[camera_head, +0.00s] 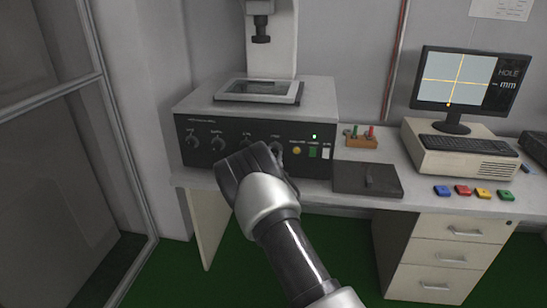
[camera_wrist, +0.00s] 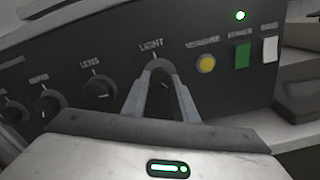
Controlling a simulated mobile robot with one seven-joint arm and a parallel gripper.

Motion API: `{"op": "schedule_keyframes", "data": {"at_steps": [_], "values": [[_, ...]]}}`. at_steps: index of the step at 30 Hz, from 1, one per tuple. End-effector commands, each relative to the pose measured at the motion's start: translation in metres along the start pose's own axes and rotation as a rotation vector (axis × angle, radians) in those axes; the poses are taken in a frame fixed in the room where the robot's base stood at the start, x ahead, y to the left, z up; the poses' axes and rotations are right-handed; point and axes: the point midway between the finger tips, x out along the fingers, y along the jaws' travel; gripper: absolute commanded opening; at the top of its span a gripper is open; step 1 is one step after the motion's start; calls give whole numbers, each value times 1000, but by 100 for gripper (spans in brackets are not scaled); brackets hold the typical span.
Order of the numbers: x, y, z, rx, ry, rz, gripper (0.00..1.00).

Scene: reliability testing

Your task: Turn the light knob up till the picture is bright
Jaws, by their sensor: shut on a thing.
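The light knob (camera_wrist: 158,74) is on the dark front panel of the measuring machine, under the label LIGHT in the wrist view. My gripper (camera_wrist: 160,80) is shut on this knob, one finger on each side, and the fingers hide part of it. In the head view my gripper (camera_head: 272,152) reaches the panel and covers much of the knob area. The monitor (camera_head: 461,80) shows a pale grey-blue picture with a yellow cross and the word HOLE beside "-- mm".
More knobs, including the LENS knob (camera_wrist: 99,88), sit left of my gripper. A yellow button (camera_wrist: 206,64), a green switch (camera_wrist: 242,56) and a white switch (camera_wrist: 270,50) are at its right. A dark box (camera_head: 367,180) lies on the desk to the right.

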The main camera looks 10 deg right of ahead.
Motion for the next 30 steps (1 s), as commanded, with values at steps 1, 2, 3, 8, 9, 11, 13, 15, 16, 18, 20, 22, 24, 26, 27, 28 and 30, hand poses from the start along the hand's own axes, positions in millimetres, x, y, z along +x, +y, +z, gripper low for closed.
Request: {"op": "schedule_keyframes", "data": {"at_steps": [1,2,3,8,9,11,13,15,16,18,20,22,24,26,27,28,30], "values": [[0,0,-1,2,1,0,4],[0,0,-1,3,1,0,4],[0,0,-1,3,1,0,4],[0,0,-1,3,1,0,4],[0,0,-1,3,1,0,4],[0,0,-1,2,1,0,4],[0,0,-1,2,1,0,38],[0,0,0,2,1,0,45],[0,0,0,2,1,0,45],[0,0,0,2,1,0,45],[0,0,0,2,1,0,45],[0,0,0,2,1,0,45],[-2,0,0,2,1,0,45],[-6,0,0,1,1,0,45],[-10,0,0,1,2,-1,45],[-14,0,0,0,3,-1,45],[-26,1,0,0,4,0,45]]}}
